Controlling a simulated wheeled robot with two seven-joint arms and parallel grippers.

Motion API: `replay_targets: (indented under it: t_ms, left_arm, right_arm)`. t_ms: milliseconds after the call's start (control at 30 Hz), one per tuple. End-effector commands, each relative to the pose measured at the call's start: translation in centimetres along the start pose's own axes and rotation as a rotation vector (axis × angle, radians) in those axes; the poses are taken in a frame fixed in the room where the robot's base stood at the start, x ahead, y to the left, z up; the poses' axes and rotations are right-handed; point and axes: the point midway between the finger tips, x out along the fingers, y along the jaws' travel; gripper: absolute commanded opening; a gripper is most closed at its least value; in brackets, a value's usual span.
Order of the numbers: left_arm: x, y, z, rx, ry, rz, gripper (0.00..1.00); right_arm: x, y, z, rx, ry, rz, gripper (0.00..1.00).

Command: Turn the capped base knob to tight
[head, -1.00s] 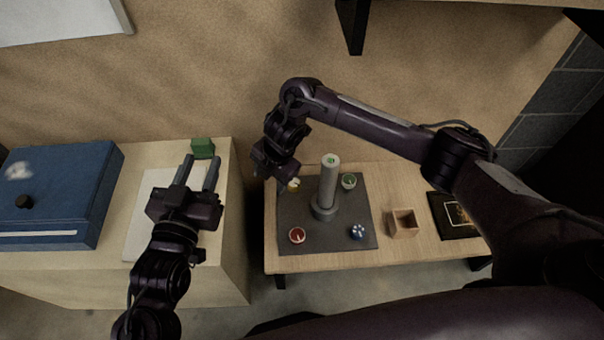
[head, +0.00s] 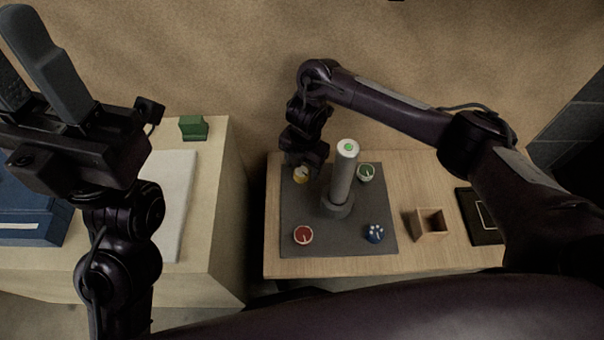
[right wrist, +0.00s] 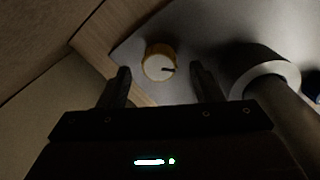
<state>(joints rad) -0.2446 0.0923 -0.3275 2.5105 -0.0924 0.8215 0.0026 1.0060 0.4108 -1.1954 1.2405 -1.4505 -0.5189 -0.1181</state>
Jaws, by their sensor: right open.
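Four small round knobs stand on a dark mat (head: 290,222) around a grey column (head: 343,178) with a green spot on top. They are yellow (head: 301,174), green (head: 366,172), red (head: 303,235) and blue (head: 375,233). I cannot tell which one the task names. My right gripper (right wrist: 163,84) is open above the yellow knob. In the right wrist view the yellow knob (right wrist: 159,63), with a pale top and a dark pointer mark, appears just beyond and between the fingertips, with no visible contact. My left gripper (head: 14,45) is open and empty at the upper left.
The grey column also shows close to the right finger in the right wrist view (right wrist: 268,78). An open wooden box (head: 430,224) and a dark framed panel (head: 481,215) are on the table's right. A green block (head: 193,127) and blue case (head: 30,222) are on the left counter.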

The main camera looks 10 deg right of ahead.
Motion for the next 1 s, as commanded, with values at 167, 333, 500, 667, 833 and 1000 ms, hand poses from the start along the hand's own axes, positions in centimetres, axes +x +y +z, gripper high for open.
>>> replay_targets:
  t_ms: [167,333,500,667,833,1000]
  left_arm:
    - [-0.7,0.1,0.0,0.003,0.013,0.007,0.36]
    - [-0.6,0.1,-0.1,0.003,0.019,0.009,0.36]
    - [-0.5,0.1,-0.1,0.003,0.019,0.01,0.36]
    - [-0.5,0.1,-0.1,0.003,0.019,0.01,0.36]
    - [-0.5,0.1,-0.1,0.003,0.019,0.009,0.36]
    - [-0.4,0.1,-0.1,0.003,0.019,0.009,0.36]
  right_arm:
    - [2.3,0.0,0.0,0.0,0.001,0.0,0.59]
    - [2.7,0.0,0.0,0.0,0.0,0.001,0.59]
    - [2.6,0.0,0.0,0.0,0.0,0.001,0.59]
    - [2.6,0.0,0.0,0.0,0.0,0.001,0.4]
    - [2.6,0.0,0.0,0.0,0.0,0.001,0.18]
    - [2.6,0.0,0.0,0.005,0.0,0.001,0.14]
